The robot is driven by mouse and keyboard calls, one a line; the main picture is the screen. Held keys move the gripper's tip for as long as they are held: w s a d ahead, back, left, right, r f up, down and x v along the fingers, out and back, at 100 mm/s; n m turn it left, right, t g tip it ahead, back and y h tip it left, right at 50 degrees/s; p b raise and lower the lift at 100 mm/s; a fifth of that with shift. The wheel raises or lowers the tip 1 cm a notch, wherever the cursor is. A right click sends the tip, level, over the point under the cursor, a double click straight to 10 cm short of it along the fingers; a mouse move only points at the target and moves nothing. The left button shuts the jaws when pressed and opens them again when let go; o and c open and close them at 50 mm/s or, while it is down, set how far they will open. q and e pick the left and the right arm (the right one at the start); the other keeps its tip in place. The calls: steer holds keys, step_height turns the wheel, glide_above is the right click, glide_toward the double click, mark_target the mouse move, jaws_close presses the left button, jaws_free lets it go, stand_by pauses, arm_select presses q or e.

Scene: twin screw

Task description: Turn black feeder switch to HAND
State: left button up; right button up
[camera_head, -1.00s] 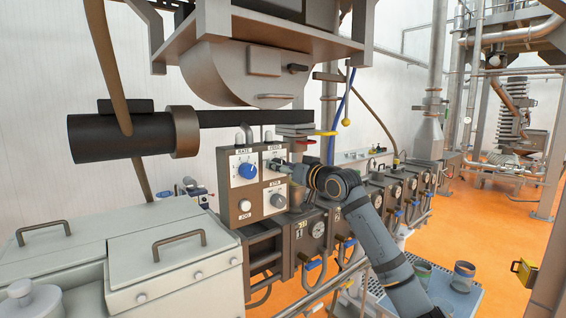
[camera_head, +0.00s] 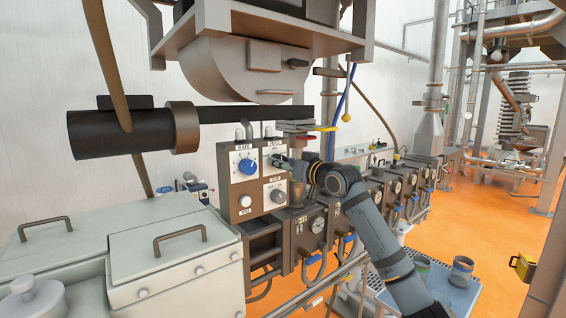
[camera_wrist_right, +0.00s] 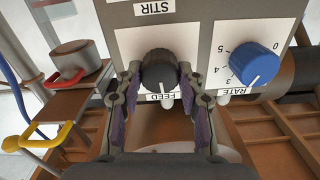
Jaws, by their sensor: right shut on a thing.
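The black feeder switch (camera_wrist_right: 158,73) sits on the white plate marked FEED, upside down in the right wrist view. My right gripper (camera_wrist_right: 160,78) has one finger on each side of the switch and is shut on it. In the head view my right gripper (camera_head: 280,160) reaches the upper right of the control box (camera_head: 230,204) and hides most of the switch. I cannot read the position the switch points to. My left gripper is not in view.
The blue RATE knob (camera_head: 247,167) is left of the switch. A yellow-handled valve (camera_wrist_right: 38,137) and a red handle (camera_wrist_right: 65,78) show in the wrist view.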

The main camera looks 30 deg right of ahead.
steer(key=shift+a+n+p, duration=0.1)
steer(key=shift+n+p, duration=2.55)
steer(key=shift+n, duration=2.75)
steer(key=o, duration=1.2)
